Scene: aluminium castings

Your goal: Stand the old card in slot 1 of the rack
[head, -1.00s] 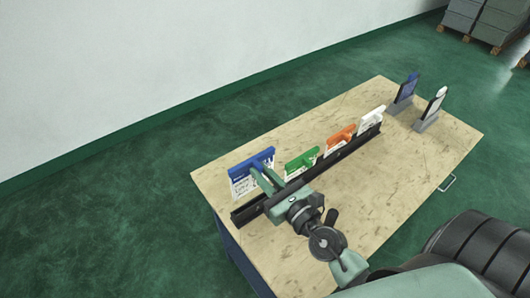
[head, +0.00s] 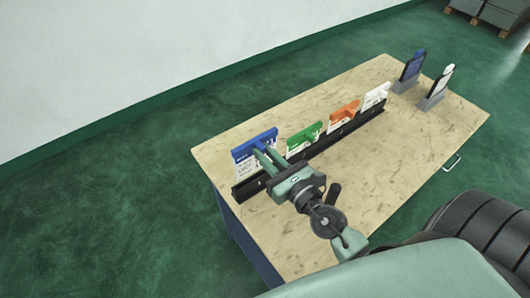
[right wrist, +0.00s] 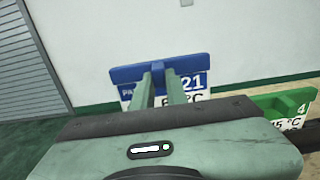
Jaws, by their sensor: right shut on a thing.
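A blue-topped card (head: 244,168) with a white lower part stands upright at the near left end of the black rack (head: 331,142). The card also shows in the right wrist view (right wrist: 190,82), with "21" on it. My right gripper (head: 260,156) is shut on this card; its two fingers also show in the right wrist view (right wrist: 160,85). I cannot tell whether the card's lower edge is seated in the rack. A green card (head: 305,138), an orange card (head: 344,113) and a white card (head: 376,95) stand along the rack. My left gripper is not in view.
The rack stands on a wooden-topped table (head: 400,150). The table's right side is mostly bare. A white wall runs behind.

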